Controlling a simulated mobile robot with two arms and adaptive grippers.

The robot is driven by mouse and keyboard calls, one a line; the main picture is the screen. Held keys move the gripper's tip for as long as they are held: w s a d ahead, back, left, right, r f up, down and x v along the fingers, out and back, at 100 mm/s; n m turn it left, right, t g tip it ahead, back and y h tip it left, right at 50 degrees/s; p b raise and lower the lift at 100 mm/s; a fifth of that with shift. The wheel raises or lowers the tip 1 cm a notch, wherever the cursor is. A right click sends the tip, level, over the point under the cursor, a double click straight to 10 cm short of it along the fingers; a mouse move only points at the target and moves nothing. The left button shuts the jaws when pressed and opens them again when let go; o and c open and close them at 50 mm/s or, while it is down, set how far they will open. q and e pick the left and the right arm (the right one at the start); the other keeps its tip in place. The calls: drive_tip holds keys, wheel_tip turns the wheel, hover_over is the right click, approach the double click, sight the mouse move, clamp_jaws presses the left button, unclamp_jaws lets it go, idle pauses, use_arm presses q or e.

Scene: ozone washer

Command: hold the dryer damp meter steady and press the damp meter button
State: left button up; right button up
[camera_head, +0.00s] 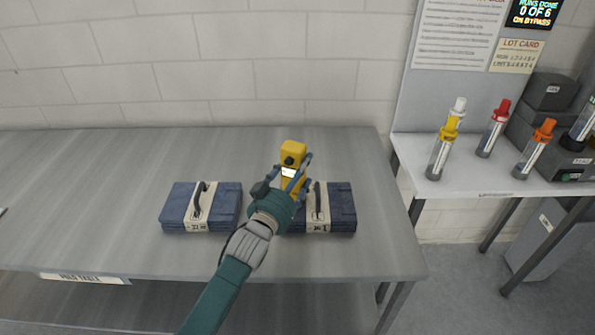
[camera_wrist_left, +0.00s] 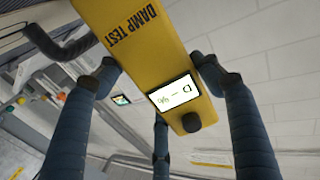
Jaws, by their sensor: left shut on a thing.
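The yellow damp meter (camera_head: 293,152) is upright or slightly tilted above the table, in front of the right denim bundle. My left gripper (camera_head: 289,181) is shut on it, with blue-grey fingers on its sides. In the left wrist view the meter (camera_wrist_left: 142,52) reads "DAMP TEST", and the left gripper's fingers (camera_wrist_left: 157,76) surround it. The meter has a small lit display (camera_wrist_left: 174,95) and a dark round button (camera_wrist_left: 192,122) at its end; nothing touches the button. The button also shows in the head view (camera_head: 289,160). My right gripper is not in view.
Two folded denim bundles with paper bands, left (camera_head: 174,207) and right (camera_head: 343,207), lie on the grey table (camera_head: 90,190). A side bench (camera_head: 470,183) at right holds several capped bottles, including a yellow-capped one (camera_head: 440,155), and dark boxes (camera_head: 550,92).

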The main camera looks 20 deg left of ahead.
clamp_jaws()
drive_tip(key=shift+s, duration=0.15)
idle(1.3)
